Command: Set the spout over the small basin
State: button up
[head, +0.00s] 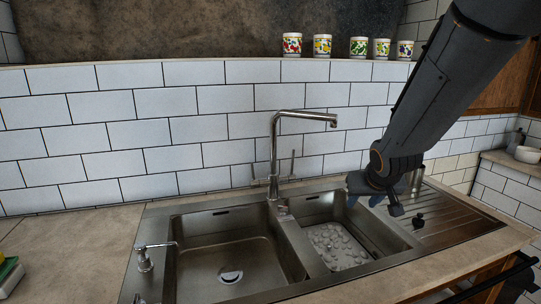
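The metal faucet (275,155) stands upright behind the divider between two steel basins. Its spout (308,116) points right, its tip on the small basin's side in the picture; exactly where it lies above the basin is hard to tell. The small basin (372,238) is on the right, with a perforated, studded insert inside. The large basin (220,245) is on the left. My gripper (374,197) hangs at the small basin's back right, right of the spout and apart from it. Its fingers point down; whether they are open or shut is unclear.
Several patterned cups (322,45) line the ledge above the tiled wall. A soap dispenser (144,257) stands at front left. The drainboard (455,215) holds a small black knob (418,220). A metal cylinder (415,181) stands behind my gripper. A sponge (8,270) lies far left.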

jog(key=s+a+f+g, duration=0.1)
jog(key=s+f, duration=0.1)
jog(key=s, duration=0.2)
jog(key=s+a+f+g, duration=0.1)
jog(key=s, duration=0.4)
jog(key=s+a+f+g, duration=0.1)
jog(key=s+f+g, duration=0.1)
jog(key=s, duration=0.2)
jog(key=shift+s+a+f, duration=0.1)
jog(key=shift+s+f, duration=0.2)
jog(key=shift+f, duration=0.05)
jog(key=s+a+f+g, duration=0.1)
jog(key=s, duration=0.4)
jog(key=s+a+f+g, duration=0.1)
jog(key=s+a+g, duration=0.1)
jog(key=s, duration=0.4)
jog(key=shift+f+n+y, duration=0.25)
jog(key=shift+n+y, duration=0.05)
jog(key=shift+y, duration=0.1)
